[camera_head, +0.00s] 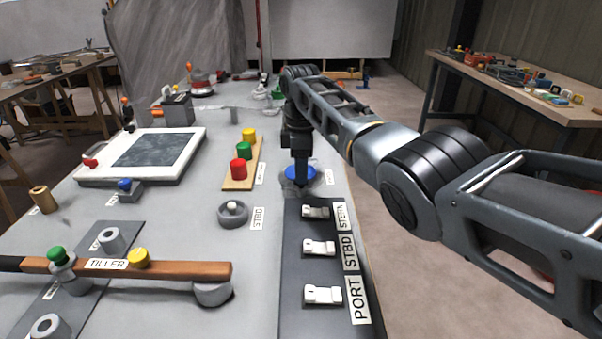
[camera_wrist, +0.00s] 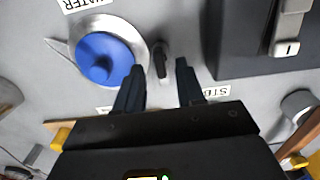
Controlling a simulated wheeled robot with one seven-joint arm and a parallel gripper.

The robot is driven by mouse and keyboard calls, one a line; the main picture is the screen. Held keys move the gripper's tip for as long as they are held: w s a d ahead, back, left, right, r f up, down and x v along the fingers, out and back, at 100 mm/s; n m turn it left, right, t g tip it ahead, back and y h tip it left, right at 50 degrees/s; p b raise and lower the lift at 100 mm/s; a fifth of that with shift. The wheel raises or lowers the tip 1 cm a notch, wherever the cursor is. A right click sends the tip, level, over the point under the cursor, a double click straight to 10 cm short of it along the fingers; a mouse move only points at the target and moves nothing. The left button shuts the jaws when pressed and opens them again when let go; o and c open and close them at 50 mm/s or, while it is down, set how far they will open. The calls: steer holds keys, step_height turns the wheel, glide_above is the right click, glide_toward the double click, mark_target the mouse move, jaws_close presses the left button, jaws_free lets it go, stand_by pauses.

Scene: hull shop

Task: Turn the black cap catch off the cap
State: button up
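The blue cap (camera_wrist: 103,60) sits in a round metal fitting on the grey deck in the wrist view, beside a label reading WATER. The black cap catch (camera_wrist: 161,62) is a small dark lever at the fitting's right side. It appears beside the blue cap, not over it. My gripper (camera_wrist: 160,68) is open, with one finger on each side of the catch and a gap to each. Whether the tips reach down to the catch's height is unclear. In the head view the blue cap (camera_head: 303,172) is partly behind my gripper (camera_head: 301,184), and the catch is hidden.
A dark panel (camera_head: 317,270) with white switches marked STERN, STBD and PORT lies close by. A wooden rack (camera_head: 242,172) holds red, green and yellow pegs. A round grey fitting (camera_head: 233,214) and a wooden tiller (camera_head: 190,270) are to the left.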

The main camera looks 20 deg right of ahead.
step_height(320, 180, up, 6)
stand_by(0.6)
